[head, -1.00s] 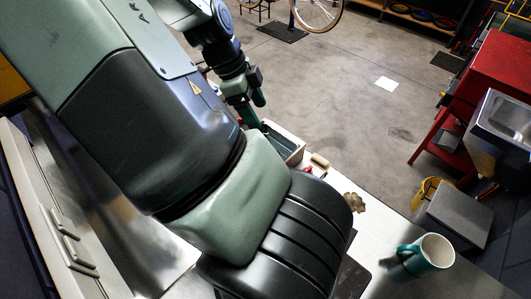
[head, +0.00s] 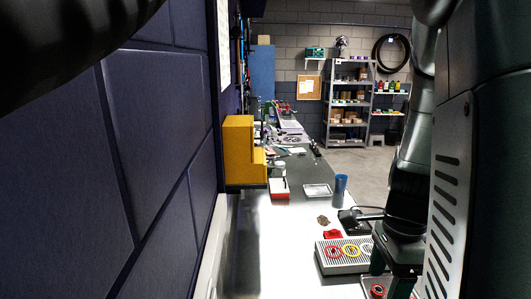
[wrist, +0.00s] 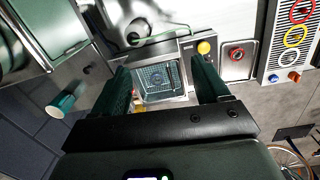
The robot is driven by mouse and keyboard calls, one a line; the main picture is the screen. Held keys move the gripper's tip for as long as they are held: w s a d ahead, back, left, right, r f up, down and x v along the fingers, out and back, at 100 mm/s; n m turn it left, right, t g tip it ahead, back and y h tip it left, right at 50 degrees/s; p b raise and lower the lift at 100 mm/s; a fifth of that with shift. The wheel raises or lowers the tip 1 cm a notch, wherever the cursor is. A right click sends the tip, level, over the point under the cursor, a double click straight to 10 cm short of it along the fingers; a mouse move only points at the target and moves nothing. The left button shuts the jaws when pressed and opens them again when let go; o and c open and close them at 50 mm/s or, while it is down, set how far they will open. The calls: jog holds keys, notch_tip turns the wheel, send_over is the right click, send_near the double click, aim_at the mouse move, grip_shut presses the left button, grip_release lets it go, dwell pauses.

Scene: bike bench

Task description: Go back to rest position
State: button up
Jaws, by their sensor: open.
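My gripper (wrist: 162,82) is open in the wrist view, with its two dark green fingers spread apart and nothing between them. Beyond the fingers, lower down, is a square metal tray or box (wrist: 146,93) with a grid-like bottom. In the head view my arm comes down along the right edge, and part of my gripper (head: 390,278) shows at the lower right, above the bench. Its fingertips are partly hidden there.
A grey slatted rack (head: 331,267) with coloured rings stands close beside my gripper.

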jog(key=s+a+r+n+t, duration=0.3)
jog(key=a+r+n, duration=0.3)
jog(key=r+n, duration=0.2)
jog(key=s+a+r+n+t, duration=0.3)
jog(key=s+a+r+n, duration=0.3)
jog(key=n, duration=0.5)
notch_tip(320, 180, up, 3)
jog(key=shift+a+f+n+h, duration=0.1)
jog(key=shift+a+n+h, duration=0.1)
jog(key=shift+n+h, duration=0.1)
